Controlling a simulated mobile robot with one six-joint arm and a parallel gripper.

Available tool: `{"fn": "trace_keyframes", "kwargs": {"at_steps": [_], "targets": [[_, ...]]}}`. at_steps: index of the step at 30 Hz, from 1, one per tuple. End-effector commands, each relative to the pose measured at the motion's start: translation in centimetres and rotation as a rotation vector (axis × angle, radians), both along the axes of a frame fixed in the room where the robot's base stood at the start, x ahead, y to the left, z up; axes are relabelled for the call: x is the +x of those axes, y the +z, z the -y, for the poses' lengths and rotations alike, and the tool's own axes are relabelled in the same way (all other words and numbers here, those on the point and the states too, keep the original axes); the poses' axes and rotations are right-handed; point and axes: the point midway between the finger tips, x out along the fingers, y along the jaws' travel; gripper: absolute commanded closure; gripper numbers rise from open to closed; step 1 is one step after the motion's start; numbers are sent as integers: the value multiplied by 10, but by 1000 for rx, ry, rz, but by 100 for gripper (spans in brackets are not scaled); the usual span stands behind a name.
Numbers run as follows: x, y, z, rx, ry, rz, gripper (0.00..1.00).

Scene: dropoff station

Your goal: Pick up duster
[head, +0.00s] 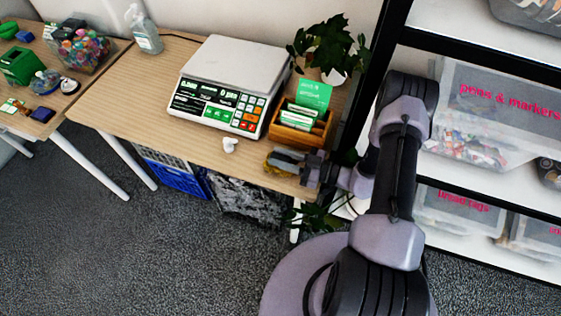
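A small yellow-brown thing, perhaps the duster (270,166), lies at the front right edge of the wooden table (130,92). It is largely hidden by my gripper (286,160), and its shape is unclear. My gripper reaches in from the right, low over the table's corner, with its fingertips at or over the yellow-brown thing. I cannot tell whether the fingers are closed on it.
A wooden box (302,138) with green cards stands just behind my gripper. A weighing scale (232,68), a small white object (230,145), a plant (330,50) and a clear bottle (146,32) are on the table. Shelving (480,188) stands close on the right.

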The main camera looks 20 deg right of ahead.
Motion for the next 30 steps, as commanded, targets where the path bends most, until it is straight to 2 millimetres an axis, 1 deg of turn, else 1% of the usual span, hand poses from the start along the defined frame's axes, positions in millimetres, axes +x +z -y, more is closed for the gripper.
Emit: {"fn": "trace_keyframes", "kwargs": {"at_steps": [8,11,13,14,18,21,24,27,30], "targets": [[0,1,1,0,0,0,100],[-3,7,5,0,-2,0,100],[-7,17,12,0,-3,0,100],[-10,22,16,1,-5,-1,100],[-34,44,51,-1,-8,2,100],[-51,58,73,-1,-7,1,100],[-65,69,92,-1,-5,1,100],[-75,76,105,-1,-3,2,100],[-81,80,111,1,-1,-1,100]]}}
